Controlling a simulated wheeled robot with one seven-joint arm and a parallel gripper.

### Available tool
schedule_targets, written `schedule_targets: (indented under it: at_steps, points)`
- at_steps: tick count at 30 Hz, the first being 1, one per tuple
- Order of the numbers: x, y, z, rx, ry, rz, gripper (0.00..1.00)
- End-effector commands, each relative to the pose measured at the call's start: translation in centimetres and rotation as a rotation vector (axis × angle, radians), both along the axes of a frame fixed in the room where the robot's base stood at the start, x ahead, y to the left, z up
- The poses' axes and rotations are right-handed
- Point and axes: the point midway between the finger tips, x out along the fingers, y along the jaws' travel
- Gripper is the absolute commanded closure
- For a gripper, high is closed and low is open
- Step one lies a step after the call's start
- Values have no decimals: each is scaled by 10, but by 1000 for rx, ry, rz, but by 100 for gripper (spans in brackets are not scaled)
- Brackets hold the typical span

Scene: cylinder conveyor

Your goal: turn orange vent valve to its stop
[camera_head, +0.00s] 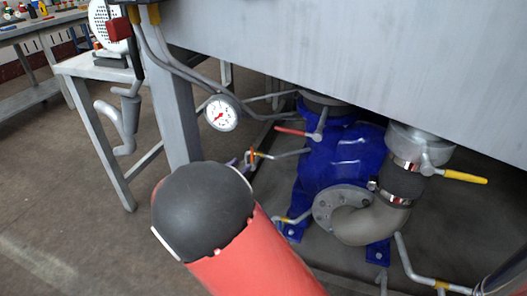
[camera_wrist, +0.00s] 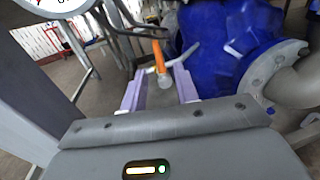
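The orange vent valve (camera_head: 252,156) sits on a thin grey pipe to the left of the blue pump, in the head view. In the wrist view, its orange handle (camera_wrist: 159,55) stands nearly upright between my fingers, with its grey round hub below. My gripper (camera_wrist: 158,72) is open, with one purple finger on each side of the valve and visible gaps to it. In the head view my gripper (camera_head: 242,163) is mostly hidden behind my red and black arm, with just a purple fingertip showing beside the valve.
The blue pump (camera_head: 345,150) has a red-handled valve (camera_head: 291,131) and a yellow-handled valve (camera_head: 465,177) near it. A pressure gauge (camera_head: 221,113) hangs above the orange valve. A grey table leg (camera_head: 176,120) stands left, and a large grey panel (camera_head: 370,50) overhangs.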

Motion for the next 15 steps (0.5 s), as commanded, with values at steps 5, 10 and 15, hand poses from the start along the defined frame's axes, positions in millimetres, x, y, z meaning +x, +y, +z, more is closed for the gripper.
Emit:
schedule_targets:
  at_steps: [5,10,15]
  points:
    - [16,-7,0,-13,-4,7,70]
    - [40,-22,-1,-12,-2,5,70]
    - [59,-33,-1,-10,-2,5,70]
